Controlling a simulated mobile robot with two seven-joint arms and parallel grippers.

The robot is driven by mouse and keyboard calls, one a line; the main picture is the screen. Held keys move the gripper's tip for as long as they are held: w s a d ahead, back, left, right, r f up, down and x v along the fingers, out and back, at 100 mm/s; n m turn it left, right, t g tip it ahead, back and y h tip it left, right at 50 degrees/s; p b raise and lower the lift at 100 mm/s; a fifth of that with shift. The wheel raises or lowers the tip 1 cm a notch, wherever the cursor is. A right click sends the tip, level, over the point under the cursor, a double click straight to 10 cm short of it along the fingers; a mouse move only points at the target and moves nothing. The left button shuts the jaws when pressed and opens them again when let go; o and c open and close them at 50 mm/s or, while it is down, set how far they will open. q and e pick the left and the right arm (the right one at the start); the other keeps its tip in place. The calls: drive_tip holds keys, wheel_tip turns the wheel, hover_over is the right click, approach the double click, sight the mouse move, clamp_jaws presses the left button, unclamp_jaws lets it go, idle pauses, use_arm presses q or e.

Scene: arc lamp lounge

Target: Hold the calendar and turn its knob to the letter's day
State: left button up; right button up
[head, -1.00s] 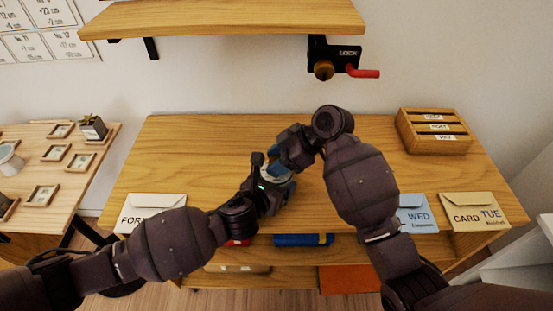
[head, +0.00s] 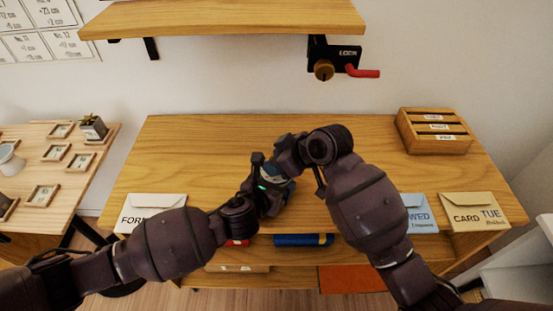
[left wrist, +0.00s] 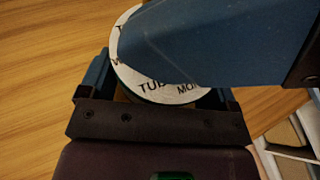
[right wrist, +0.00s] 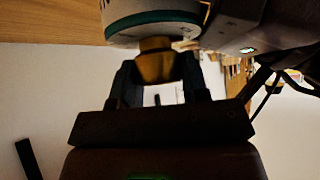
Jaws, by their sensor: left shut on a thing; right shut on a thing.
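The calendar (right wrist: 150,28) is a round white drum with a teal band and a brass knob (right wrist: 155,66). In the left wrist view its white face (left wrist: 140,82) shows TUE and part of MON near the lower edge; the rest is largely covered by a blue finger. My left gripper (head: 274,182) is shut on the calendar's body above the table. My right gripper (head: 287,164) is shut on the knob from the other side. In the head view the calendar is mostly hidden between the grippers. An envelope marked WED (head: 420,218) is partly covered by my right arm.
A cream envelope marked CARD TUE (head: 472,214) and a white one marked FORM (head: 150,203) lie at the table's front. A slotted wooden rack (head: 434,140) stands back right. A LOCK box (head: 335,58) hangs under the shelf. The table's back left is clear.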

drive_tip(key=shift+m+t+h, duration=0.3)
drive_tip(key=shift+m, duration=0.3)
drive_tip(key=o, duration=0.6)
drive_tip(key=shift+o, duration=0.2)
drive_tip(key=shift+r, duration=0.1)
drive_tip(key=v, duration=1.2)
drive_tip(key=shift+s, duration=0.1)
